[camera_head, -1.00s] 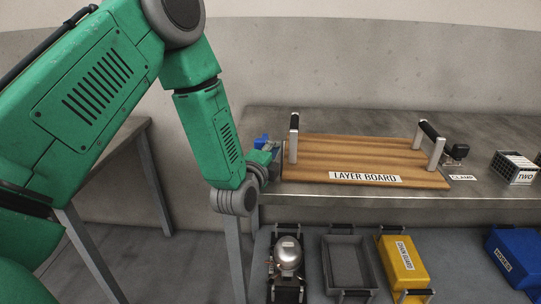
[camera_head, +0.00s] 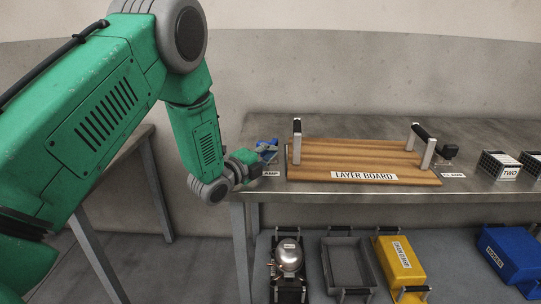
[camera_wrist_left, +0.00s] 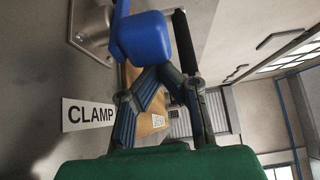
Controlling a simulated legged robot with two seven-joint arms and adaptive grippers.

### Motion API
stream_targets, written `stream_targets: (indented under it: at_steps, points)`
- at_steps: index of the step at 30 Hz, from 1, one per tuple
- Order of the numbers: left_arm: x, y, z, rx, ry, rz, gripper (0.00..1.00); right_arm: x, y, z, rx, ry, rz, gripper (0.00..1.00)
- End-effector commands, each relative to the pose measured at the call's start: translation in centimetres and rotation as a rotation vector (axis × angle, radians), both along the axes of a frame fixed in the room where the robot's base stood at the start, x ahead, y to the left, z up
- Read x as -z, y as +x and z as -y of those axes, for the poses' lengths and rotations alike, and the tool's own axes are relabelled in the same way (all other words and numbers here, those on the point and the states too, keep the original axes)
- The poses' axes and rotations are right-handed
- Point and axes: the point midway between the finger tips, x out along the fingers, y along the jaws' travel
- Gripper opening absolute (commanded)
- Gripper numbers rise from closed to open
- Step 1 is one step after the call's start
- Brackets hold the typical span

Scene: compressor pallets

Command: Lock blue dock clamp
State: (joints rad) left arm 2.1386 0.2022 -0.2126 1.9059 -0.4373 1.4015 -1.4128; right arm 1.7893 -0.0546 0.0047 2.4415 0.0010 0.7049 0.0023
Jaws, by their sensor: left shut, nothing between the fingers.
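The blue dock clamp (camera_head: 267,145) stands at the left end of the upper table, on a metal base (camera_wrist_left: 92,28) beside a CLAMP label (camera_wrist_left: 88,115). In the left wrist view its rounded blue block (camera_wrist_left: 142,38) lies just ahead of my fingertips. My left gripper (camera_head: 254,156) is shut and empty, beside the clamp at the table's left edge. Its fingers also show in the left wrist view (camera_wrist_left: 160,73), converging close to the block. Whether they touch it I cannot tell. My right gripper is not in view.
The wooden layer board (camera_head: 360,152) with upright handles lies right of the clamp. A dark clamp (camera_head: 447,151) stands beyond it, then crates (camera_head: 500,166). Below are a compressor (camera_head: 289,256), a grey tray (camera_head: 349,265), a yellow box (camera_head: 401,262) and a blue box (camera_head: 513,256).

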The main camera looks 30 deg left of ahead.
Motion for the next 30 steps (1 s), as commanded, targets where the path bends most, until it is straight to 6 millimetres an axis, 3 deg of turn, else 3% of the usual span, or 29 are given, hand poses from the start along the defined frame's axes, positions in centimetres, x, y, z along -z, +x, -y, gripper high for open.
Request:
stream_targets:
  at_steps: [17,30]
  points:
    - [0.1,-1.3,-3.3,0.540,0.004,0.000,0.00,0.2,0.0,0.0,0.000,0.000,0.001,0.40]
    - [-0.1,-1.4,-4.9,0.529,0.002,0.001,0.00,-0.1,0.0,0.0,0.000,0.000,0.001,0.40]
